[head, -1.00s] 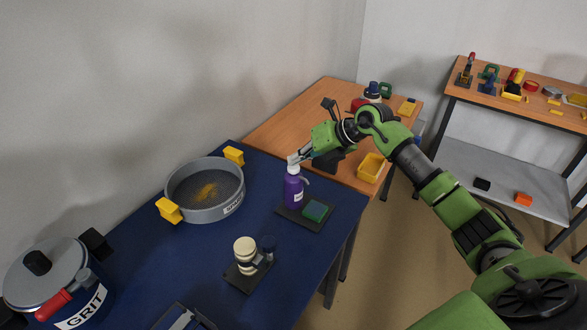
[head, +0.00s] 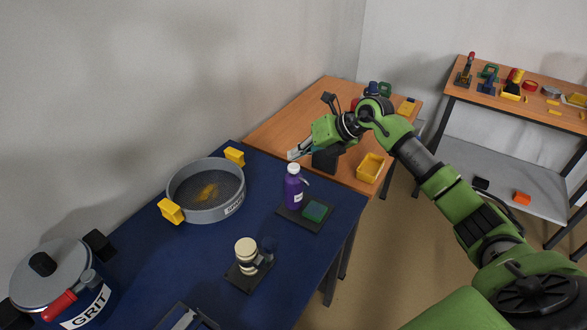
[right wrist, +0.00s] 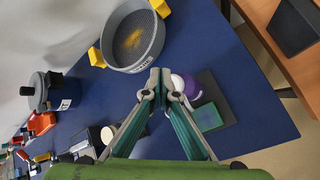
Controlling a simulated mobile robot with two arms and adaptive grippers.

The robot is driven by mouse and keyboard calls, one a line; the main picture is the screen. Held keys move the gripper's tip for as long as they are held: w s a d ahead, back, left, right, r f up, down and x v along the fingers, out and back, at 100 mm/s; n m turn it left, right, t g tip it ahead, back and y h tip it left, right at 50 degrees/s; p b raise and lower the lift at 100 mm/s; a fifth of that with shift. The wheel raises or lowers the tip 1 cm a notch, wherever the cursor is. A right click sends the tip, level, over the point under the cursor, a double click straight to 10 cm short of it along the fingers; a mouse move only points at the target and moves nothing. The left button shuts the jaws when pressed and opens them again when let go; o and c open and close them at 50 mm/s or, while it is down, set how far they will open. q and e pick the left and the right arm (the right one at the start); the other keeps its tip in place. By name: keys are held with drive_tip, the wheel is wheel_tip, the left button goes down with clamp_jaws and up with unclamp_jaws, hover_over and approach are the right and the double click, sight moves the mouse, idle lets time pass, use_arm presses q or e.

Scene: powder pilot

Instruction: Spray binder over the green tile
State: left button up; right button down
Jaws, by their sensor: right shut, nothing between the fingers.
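The purple spray bottle (head: 294,191) with a pale top stands upright on a dark tray (head: 300,222) on the blue table. The green tile (head: 315,211) lies flat on the same tray, just right of the bottle. In the right wrist view the bottle (right wrist: 191,90) is partly hidden behind a fingertip, and the tile (right wrist: 208,117) shows beside it. My right gripper (head: 292,155) is shut and empty, above and apart from the bottle top. Its closed fingertips also show in the right wrist view (right wrist: 160,73). My left gripper is not in view.
A grey sieve pan (head: 206,190) with yellow handles stands left of the bottle. A GRIT pot (head: 62,285) stands at the front left. A stand with a cream-topped tool (head: 246,262) is nearer. A yellow bin (head: 370,167) sits on the wooden table (head: 290,120) behind.

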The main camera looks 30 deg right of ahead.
sight(296, 166)
wheel_tip(296, 166, up, 6)
drive_tip(key=p, duration=0.3)
drive_tip(key=shift+f+p, duration=0.1)
drive_tip(key=shift+p, duration=0.25)
idle(1.6)
drive_tip(key=f+n+h, duration=0.1)
drive_tip(key=n, duration=0.3)
drive_tip(key=f+n+t+h+b, duration=0.1)
drive_tip(key=f+n, duration=0.1)
drive_tip(key=n, duration=0.2)
drive_tip(key=f+n+h+b, duration=0.1)
drive_tip(key=f+n, duration=0.1)
drive_tip(key=n, duration=0.3)
drive_tip(key=shift+s+a+f+t, duration=0.1)
drive_tip(key=shift+a+f+t, duration=0.15)
drive_tip(key=shift+t, duration=0.05)
drive_tip(key=shift+f+b, duration=0.3)
drive_tip(key=shift+b, duration=0.05)
idle(1.1)
drive_tip(key=shift+f+b, duration=0.4)
drive_tip(key=shift+b, duration=0.3)
